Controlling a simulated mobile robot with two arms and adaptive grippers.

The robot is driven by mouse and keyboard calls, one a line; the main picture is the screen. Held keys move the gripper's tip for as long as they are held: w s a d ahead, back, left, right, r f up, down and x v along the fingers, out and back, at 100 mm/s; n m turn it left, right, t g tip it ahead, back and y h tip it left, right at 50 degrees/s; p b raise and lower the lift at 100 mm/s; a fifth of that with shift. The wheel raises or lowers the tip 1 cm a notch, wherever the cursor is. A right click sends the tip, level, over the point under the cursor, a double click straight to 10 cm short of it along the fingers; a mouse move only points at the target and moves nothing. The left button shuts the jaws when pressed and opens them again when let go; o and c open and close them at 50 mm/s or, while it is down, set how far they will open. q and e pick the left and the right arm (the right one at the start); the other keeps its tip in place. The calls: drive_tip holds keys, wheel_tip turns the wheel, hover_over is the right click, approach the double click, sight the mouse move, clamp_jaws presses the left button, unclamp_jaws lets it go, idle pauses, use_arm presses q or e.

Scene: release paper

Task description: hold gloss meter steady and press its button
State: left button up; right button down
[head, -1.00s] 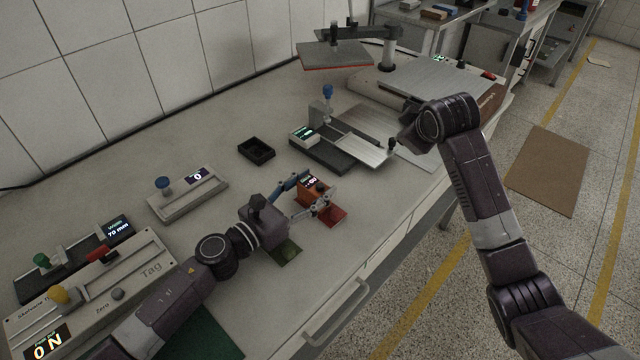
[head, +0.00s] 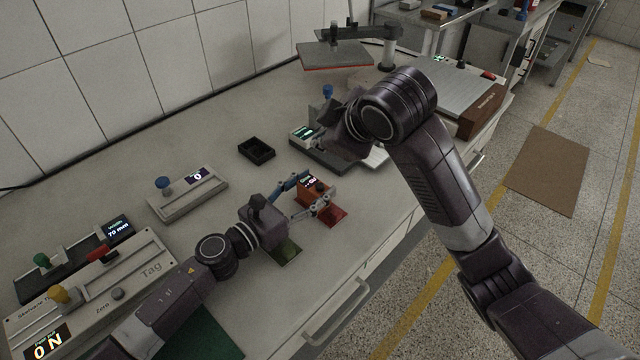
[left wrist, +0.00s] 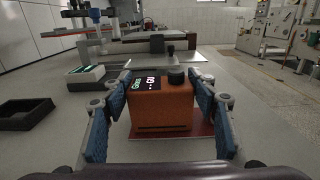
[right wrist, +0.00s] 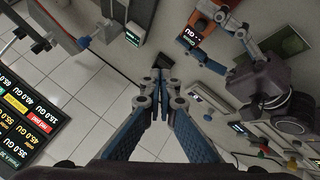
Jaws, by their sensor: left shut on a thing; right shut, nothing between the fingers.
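The gloss meter is an orange box (head: 313,193) with a lit display and a dark round button on top. It stands upright on a red panel (head: 333,215). My left gripper (head: 306,196) is shut on it, a finger on each side. In the left wrist view the meter (left wrist: 160,108) sits between the blue finger pads, with the black button (left wrist: 177,76) at its top right. The right wrist view shows the meter (right wrist: 207,20) at the top. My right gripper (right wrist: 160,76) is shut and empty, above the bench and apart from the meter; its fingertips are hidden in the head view.
A black tray (head: 256,149) lies behind the meter. A device with a green display (head: 303,132) stands under my right wrist. A grey device with a blue knob (head: 188,195) is at left. A green panel (head: 286,252) lies near the front edge. A value screen (right wrist: 25,120) hangs on the wall.

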sight(321, 188)
drive_tip(key=shift+f, duration=4.4)
drive_tip(key=shift+f, duration=0.45)
drive_tip(key=shift+d+f, duration=0.1)
drive_tip(key=shift+f, duration=0.45)
drive_tip(key=shift+r, duration=1)
